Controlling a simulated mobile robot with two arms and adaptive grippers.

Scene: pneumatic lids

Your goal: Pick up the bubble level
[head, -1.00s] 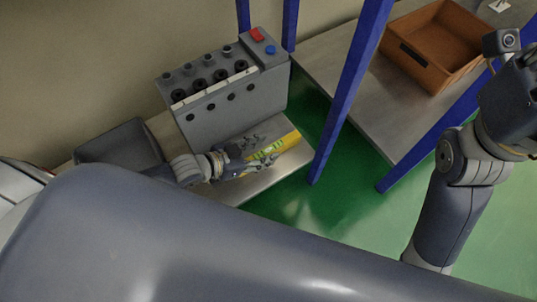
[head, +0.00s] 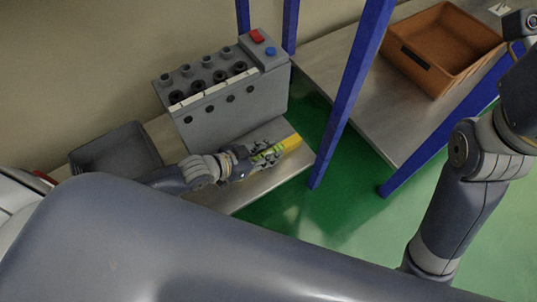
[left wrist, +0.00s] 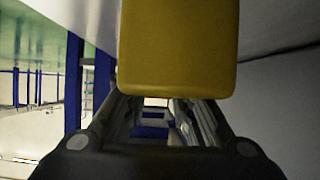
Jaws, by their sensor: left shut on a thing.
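The bubble level is a yellow bar with green vials (head: 291,143) over the metal shelf in front of the grey machine in the head view. My left gripper (head: 268,155) is shut on it, with the fingers around its middle. In the left wrist view the level is a large yellow block (left wrist: 180,50) filling the top middle, above the gripper fingers (left wrist: 160,118). I cannot tell whether the level still touches the shelf. My right arm shows at the right edge of the head view, but its gripper is out of the picture.
The grey machine (head: 225,115) with several ports and a red and a blue button stands behind the level. A dark grey bin (head: 118,150) is to its left. Blue posts (head: 348,95) rise to the right. An orange-brown tray (head: 440,45) sits on a second metal table (head: 385,130).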

